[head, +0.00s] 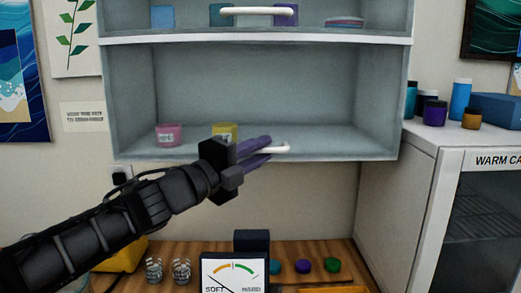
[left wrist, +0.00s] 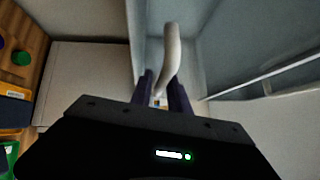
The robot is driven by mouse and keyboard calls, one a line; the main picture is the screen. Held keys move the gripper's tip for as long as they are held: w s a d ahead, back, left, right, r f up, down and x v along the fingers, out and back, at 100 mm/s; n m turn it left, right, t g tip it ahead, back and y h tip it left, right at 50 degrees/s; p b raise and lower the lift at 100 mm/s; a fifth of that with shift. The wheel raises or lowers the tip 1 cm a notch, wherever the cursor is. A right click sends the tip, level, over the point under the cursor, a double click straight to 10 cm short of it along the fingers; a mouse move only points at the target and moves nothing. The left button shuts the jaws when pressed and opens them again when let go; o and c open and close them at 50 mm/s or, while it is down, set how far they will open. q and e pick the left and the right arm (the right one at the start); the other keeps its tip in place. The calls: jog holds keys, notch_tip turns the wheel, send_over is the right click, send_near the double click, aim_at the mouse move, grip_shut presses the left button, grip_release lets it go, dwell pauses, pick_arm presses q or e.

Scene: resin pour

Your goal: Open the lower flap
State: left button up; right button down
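The wall cabinet's lower compartment (head: 250,85) shows its inside, with a pink cup (head: 168,135) and a yellow cup (head: 224,131) on its floor. I cannot make out the flap's panel; it may be clear. The lower flap's white bar handle (head: 279,149) lies at the compartment's bottom front edge. My left gripper (head: 268,149) has its two purple fingers on either side of this handle, close against it. In the left wrist view the handle (left wrist: 172,48) runs up from between the fingers (left wrist: 162,84). My right gripper is not in view.
The upper compartment has its own white handle (head: 260,10). Below is a wooden counter (head: 215,248) with a dial gauge (head: 235,272), clear cups (head: 181,269) and coloured lids (head: 303,266). A white warming cabinet (head: 400,190) with bottles on top stands at right.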

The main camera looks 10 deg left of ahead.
pick_arm(q)
jog(key=shift+w+d, duration=0.15)
jog(key=shift+w, duration=0.05)
grip_shut()
dwell(1.4)
